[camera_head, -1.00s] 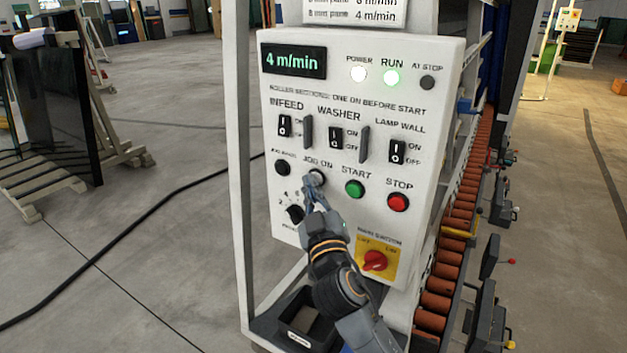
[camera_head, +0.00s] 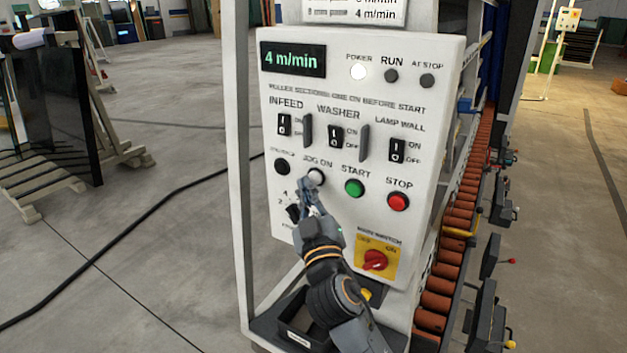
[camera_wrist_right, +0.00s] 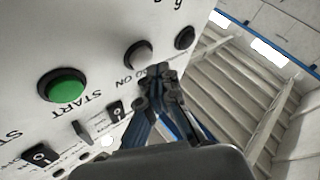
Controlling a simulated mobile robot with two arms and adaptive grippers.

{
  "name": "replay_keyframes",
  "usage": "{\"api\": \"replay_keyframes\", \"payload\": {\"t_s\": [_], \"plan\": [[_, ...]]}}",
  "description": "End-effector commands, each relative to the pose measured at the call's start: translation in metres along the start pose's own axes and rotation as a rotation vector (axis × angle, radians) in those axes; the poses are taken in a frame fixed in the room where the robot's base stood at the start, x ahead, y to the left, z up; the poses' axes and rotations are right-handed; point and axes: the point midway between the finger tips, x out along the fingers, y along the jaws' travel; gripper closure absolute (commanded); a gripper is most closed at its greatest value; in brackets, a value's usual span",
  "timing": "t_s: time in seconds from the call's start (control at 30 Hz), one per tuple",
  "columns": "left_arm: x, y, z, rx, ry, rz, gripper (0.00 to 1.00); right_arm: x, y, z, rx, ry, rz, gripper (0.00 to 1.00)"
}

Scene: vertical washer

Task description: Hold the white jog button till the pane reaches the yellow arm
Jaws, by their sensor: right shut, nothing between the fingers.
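The white jog button (camera_head: 316,177), in a dark ring under the JOG ON label, is on the white control panel (camera_head: 330,230). It also shows in the wrist view (camera_wrist_right: 138,54), its face uncovered. My right gripper (camera_head: 306,186) is shut and empty, its tips just below and left of the button and seemingly off it. In the wrist view the tips (camera_wrist_right: 157,72) are close beside the button. A yellow arm (camera_head: 459,233) sticks out by the orange rollers at the right. I see no pane on the visible rollers. My left gripper is not in view.
The green START button (camera_head: 354,188) and red STOP button (camera_head: 398,201) are right of the jog button. A black button (camera_head: 282,167) is to its left. The red main switch (camera_head: 375,260) is lower right. The RUN lamp (camera_head: 391,76) is dark; the POWER lamp (camera_head: 358,72) is lit.

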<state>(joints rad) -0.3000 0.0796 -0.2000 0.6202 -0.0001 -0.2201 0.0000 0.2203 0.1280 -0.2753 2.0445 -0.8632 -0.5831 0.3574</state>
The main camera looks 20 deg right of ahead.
Motion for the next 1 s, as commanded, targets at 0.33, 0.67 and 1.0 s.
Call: {"api": "replay_keyframes", "payload": {"t_s": [0.33,0.67,1.0], "plan": [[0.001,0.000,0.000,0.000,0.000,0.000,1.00,-0.002,-0.001,-0.001,0.000,0.000,0.000,1.00],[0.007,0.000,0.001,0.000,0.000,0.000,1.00,-0.023,-0.017,-0.015,0.002,0.000,-0.001,1.00],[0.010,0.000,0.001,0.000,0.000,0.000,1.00,-0.036,-0.026,-0.026,0.000,0.000,0.001,1.00]]}}
